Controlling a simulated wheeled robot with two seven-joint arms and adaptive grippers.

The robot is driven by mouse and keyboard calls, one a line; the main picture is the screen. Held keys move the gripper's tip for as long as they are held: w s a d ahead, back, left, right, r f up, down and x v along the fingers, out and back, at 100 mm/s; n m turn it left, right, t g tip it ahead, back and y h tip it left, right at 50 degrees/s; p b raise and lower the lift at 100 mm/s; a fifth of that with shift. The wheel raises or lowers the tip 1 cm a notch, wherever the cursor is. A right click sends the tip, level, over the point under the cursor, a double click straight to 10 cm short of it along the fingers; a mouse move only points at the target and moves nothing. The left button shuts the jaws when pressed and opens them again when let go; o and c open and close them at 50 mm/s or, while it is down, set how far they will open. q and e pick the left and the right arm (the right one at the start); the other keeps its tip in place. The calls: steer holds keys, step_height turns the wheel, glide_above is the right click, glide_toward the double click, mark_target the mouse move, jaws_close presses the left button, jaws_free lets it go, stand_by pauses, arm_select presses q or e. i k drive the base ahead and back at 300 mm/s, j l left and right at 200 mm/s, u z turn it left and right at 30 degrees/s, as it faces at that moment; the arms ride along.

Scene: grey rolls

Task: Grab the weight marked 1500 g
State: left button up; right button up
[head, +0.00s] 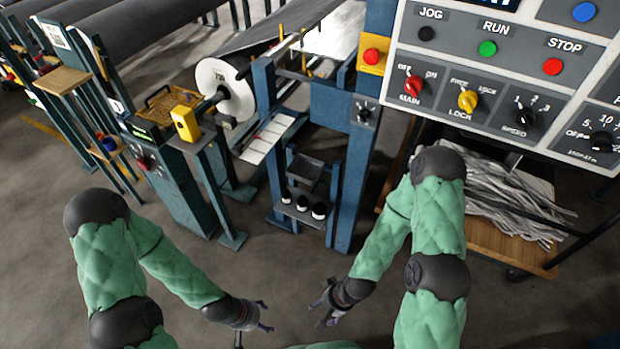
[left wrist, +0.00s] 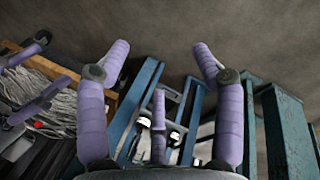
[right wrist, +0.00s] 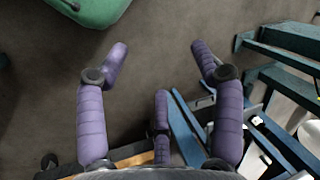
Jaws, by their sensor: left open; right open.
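Several small black weights with pale tops, among them a left one (head: 286,196), a middle one (head: 303,203) and a right one (head: 319,210), stand in a row on a low shelf of the blue frame in the head view. Their markings are too small to read, so I cannot tell which is 1500 g. My left gripper (head: 265,315) is open and empty, in front of and below the shelf in the picture; its fingers (left wrist: 160,70) spread in the left wrist view. My right gripper (head: 322,309) is also open and empty, with fingers spread in the right wrist view (right wrist: 155,75).
A grey tray (head: 306,170) sits above the weights, between blue posts (head: 358,175). A control panel (head: 500,75) fills the upper right. A wooden cart (head: 500,245) with grey strips stands at right. The floor before the shelf is clear.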

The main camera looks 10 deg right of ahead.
mark_target(319, 208)
steer(key=i+j+z, duration=0.1)
steer(key=z, duration=0.3)
steer(key=j+z, duration=0.25)
steer(key=z, duration=0.15)
steer(key=i+j+z, duration=0.25)
steer(key=j, duration=1)
steer(key=j+z, duration=0.3)
steer(key=j, duration=1)
